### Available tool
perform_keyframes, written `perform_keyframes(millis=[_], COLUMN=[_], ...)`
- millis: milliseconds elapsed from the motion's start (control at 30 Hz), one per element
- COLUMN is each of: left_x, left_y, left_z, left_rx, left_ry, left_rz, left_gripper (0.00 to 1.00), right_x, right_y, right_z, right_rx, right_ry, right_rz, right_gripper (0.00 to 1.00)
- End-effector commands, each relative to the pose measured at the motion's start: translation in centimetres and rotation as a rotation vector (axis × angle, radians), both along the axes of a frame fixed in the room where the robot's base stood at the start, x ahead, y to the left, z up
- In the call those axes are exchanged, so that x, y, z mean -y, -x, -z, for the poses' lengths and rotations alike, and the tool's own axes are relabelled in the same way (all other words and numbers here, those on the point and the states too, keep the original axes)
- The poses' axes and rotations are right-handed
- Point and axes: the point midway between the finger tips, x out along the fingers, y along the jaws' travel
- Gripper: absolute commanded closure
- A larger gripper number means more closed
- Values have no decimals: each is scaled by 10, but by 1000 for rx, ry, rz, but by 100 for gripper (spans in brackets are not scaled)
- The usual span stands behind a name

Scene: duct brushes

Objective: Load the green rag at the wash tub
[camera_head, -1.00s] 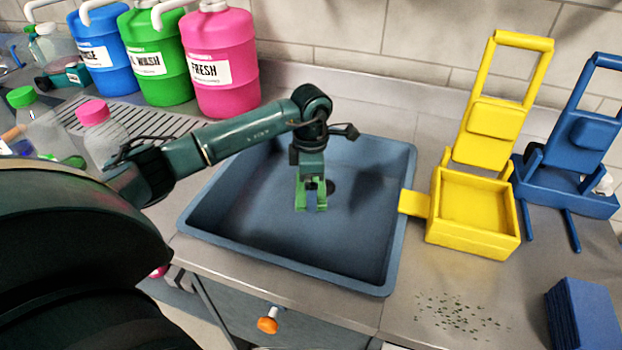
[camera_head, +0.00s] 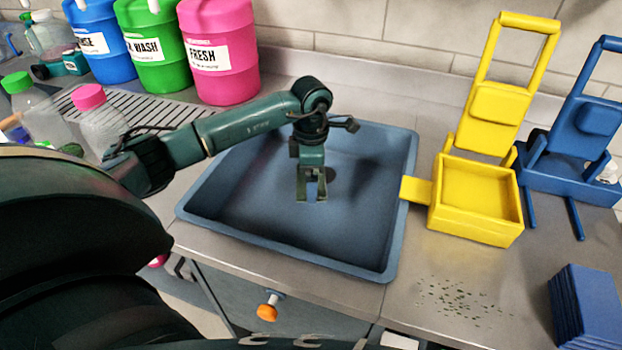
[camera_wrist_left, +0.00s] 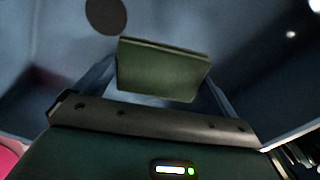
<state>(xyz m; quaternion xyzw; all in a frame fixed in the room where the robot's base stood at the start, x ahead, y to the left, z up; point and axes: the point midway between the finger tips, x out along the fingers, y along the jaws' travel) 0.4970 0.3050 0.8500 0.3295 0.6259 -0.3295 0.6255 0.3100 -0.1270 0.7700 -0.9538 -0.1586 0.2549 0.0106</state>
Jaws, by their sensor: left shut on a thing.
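The wash tub (camera_head: 285,238) is a blue-grey square basin set in the counter. My left gripper (camera_head: 312,197) points down inside the tub, near its middle, beside the dark round drain. In the left wrist view, the green rag (camera_wrist_left: 160,70) shows as a flat dark-green slab between the fingers of my left gripper, which is shut on it. The tub floor and the drain (camera_wrist_left: 106,14) show behind it. In the head view the rag is hard to tell from the dark gripper. I cannot tell whether it touches the tub floor. My right gripper is not in view.
A yellow wringer-like frame with a tray (camera_head: 475,205) stands right of the tub, its tab at the rim. A blue one (camera_head: 570,180) is beyond it. Blue folded stack (camera_head: 585,308) and dark specks (camera_head: 462,302) lie front right. Jugs (camera_head: 217,55) and bottles (camera_head: 100,120) stand left.

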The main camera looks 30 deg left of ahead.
Motion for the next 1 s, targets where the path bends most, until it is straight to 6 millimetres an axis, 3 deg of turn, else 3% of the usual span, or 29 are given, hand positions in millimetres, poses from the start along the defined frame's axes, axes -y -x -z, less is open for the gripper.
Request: perform_keyframes(millis=[1000], left_x=[0], left_y=[0], left_z=[-82], left_rx=[1], left_ry=[-1], left_rz=[0], left_gripper=[24], right_x=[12], right_y=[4], right_z=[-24], right_rx=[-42], right_ry=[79], right_rz=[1], right_gripper=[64])
